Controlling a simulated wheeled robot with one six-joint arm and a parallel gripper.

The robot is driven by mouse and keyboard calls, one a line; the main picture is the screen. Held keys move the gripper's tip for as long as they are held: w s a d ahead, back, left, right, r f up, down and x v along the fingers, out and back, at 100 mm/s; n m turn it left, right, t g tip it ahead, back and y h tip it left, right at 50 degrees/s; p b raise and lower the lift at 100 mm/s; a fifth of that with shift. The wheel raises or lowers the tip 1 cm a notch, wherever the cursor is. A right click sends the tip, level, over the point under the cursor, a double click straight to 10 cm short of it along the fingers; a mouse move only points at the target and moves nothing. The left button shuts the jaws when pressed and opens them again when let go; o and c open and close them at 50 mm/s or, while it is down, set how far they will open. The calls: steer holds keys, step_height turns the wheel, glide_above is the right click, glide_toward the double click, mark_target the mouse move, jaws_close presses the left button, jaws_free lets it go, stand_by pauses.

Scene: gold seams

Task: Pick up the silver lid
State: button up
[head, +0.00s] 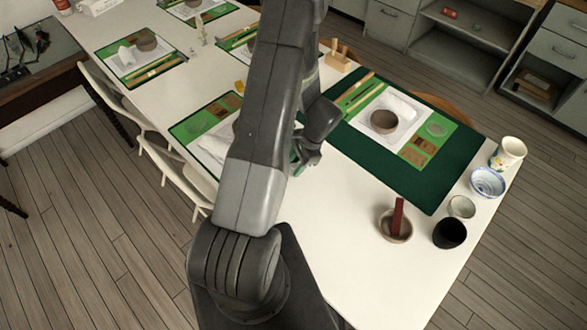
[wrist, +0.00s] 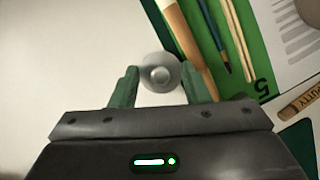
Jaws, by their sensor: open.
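The silver lid (wrist: 160,72) is a small round disc with a raised centre knob, seen from above in the wrist view. My gripper (wrist: 163,84) is open, with one green finger on each side of the lid. In the head view my gripper (head: 299,158) is over the white table, partly behind my arm. The lid is hidden from the head view.
Beside the lid lies a green mat (wrist: 183,22) with brushes and sticks. On the white table (head: 365,255), a dark green mat (head: 440,185) holds a brown bowl (head: 384,122). A bowl with a red-brown stick (head: 398,218) and several cups stand at the right. Chairs line the left.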

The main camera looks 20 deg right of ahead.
jaws_close()
steer(key=shift+r, duration=0.15)
